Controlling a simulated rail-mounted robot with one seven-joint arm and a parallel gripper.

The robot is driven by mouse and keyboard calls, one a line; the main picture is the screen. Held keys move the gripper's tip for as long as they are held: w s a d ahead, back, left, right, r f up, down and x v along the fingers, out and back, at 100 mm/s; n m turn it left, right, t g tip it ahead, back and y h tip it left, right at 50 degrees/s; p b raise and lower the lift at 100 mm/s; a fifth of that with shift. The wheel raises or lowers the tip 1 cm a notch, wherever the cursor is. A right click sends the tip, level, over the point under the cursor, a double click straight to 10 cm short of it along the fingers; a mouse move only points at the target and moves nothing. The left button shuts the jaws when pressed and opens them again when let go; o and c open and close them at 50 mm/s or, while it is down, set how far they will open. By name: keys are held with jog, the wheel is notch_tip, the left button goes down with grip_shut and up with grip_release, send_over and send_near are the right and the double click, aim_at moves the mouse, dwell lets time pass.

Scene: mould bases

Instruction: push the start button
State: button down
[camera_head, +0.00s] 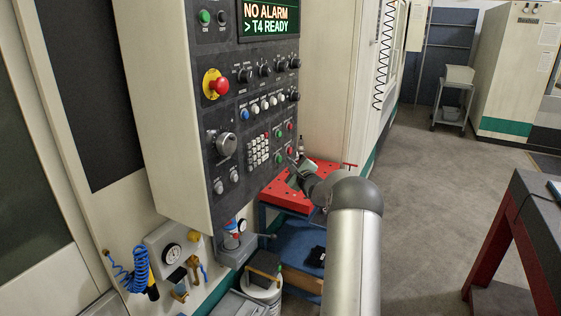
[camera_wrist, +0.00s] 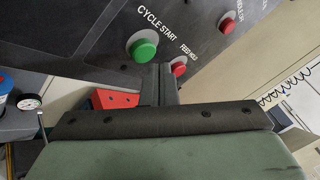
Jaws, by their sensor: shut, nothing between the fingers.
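The start button is the green cap (camera_wrist: 143,50) under the label CYCLE START in the wrist view. It also shows small and green low on the control panel (camera_head: 279,159) in the head view. A red FEED HOLD button (camera_wrist: 179,69) sits to its right. My gripper (camera_wrist: 164,72) is shut and empty. In the wrist view its fingertips appear just below and right of the green button, between it and the red one. In the head view my gripper (camera_head: 294,172) is at the panel's lower right. I cannot tell whether the fingertips touch the panel.
A red emergency stop (camera_head: 219,85), a grey dial (camera_head: 226,143) and a keypad (camera_head: 259,150) share the panel. A red slotted table (camera_head: 284,198) stands below and behind my gripper. Another red button (camera_wrist: 228,25) is further right. Open floor (camera_head: 430,200) lies to the right.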

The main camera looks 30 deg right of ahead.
jog(key=shift+w+a+f+b, duration=0.15)
jog(key=shift+w+b, duration=0.15)
jog(key=shift+b, duration=0.35)
jog(key=shift+w, duration=0.1)
